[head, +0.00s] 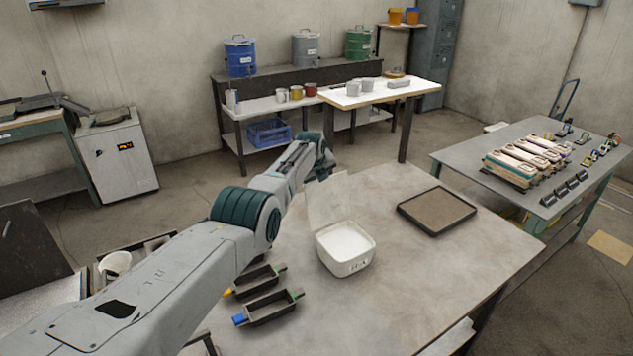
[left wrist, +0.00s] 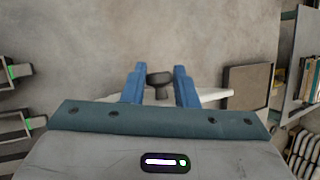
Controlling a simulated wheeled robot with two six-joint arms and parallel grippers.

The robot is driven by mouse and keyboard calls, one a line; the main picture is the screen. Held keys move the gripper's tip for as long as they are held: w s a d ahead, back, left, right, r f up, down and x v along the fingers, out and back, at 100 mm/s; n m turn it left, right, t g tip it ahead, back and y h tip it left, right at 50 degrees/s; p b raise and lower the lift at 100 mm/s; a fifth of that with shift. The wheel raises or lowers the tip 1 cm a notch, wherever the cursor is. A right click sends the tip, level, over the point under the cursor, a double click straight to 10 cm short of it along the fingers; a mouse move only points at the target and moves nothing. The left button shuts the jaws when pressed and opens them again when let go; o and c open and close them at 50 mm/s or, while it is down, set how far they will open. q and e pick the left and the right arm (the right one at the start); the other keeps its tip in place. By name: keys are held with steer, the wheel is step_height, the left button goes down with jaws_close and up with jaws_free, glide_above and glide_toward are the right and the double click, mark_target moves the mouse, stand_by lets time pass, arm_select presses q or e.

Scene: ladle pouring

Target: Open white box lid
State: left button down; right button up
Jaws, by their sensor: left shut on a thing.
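The white box (head: 345,252) stands on the grey table, filled with white material. Its pale lid (head: 328,199) stands nearly upright at the box's back edge, so the box is open. My left gripper (head: 320,172) is at the lid's upper part, its fingertips partly hidden by my wrist. In the left wrist view my left gripper (left wrist: 160,88) has blue fingers on either side of a dark knob (left wrist: 160,82), shut on it. A white edge, apparently the lid (left wrist: 214,96), shows behind the fingers. My right gripper is not in view.
A brown tray with a dark rim (head: 436,211) lies right of the box. Two dark holders, one with a blue end (head: 268,308), lie at its front left. The table's right front is clear. A side table (head: 590,180) stands at right.

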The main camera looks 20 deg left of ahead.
arm_select(q)
steer(key=shift+a, duration=0.15)
steer(key=c, duration=1.2)
jaws_free()
steer(key=shift+o, duration=0.2)
